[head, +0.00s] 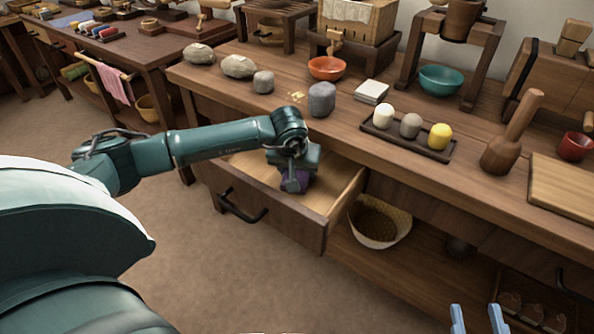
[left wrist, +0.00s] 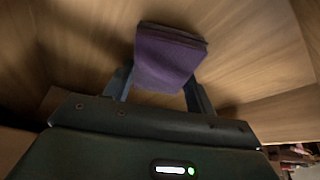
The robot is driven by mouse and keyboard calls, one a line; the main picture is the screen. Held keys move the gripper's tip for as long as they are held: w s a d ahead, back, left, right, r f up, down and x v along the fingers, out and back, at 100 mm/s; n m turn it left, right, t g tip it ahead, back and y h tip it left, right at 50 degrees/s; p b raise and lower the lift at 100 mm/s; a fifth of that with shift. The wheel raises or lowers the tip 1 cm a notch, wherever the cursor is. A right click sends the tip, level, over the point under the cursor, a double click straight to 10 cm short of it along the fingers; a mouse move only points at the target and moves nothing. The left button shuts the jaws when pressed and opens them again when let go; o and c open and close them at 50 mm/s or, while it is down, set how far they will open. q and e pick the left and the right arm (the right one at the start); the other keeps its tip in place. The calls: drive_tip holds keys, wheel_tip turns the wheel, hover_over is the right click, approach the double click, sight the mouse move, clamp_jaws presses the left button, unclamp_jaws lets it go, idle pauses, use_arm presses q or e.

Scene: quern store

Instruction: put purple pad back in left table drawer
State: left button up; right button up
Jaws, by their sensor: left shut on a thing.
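The left table drawer (head: 268,223) is pulled open under the long table, and its bare wooden floor shows. My left gripper (head: 296,178) points down into the drawer and is shut on the purple pad (head: 291,184). In the left wrist view the purple pad (left wrist: 168,58) sits between the two fingers (left wrist: 160,88), with the drawer's floor behind it. I cannot tell whether the pad touches the floor. My right gripper (head: 479,319) shows as two blue fingertips at the bottom edge, apart with nothing between them.
On the table stand a grey stone (head: 321,100), an orange bowl (head: 326,68), a tray (head: 443,155) with three small rounded pieces, a wooden pestle (head: 511,135) and a board (head: 567,187). A wicker basket (head: 382,222) stands on the shelf right of the drawer.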

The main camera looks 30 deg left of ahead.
use_arm(q)
drive_tip(key=shift+f, duration=0.1)
drive_tip(key=o, duration=0.9)
drive_tip(key=shift+r, duration=0.35)
drive_tip(key=shift+p+v, duration=1.5)
drive_tip(key=shift+v, duration=4.35)
use_arm(e)
drive_tip(key=shift+d+f+m+g+h, duration=0.1)
drive_tip(key=shift+d+m+g+h, duration=0.55)
drive_tip(key=shift+g+h, duration=0.25)
use_arm(q)
drive_tip(key=shift+s, duration=0.1)
use_arm(e)
drive_tip(key=shift+a, duration=0.1)
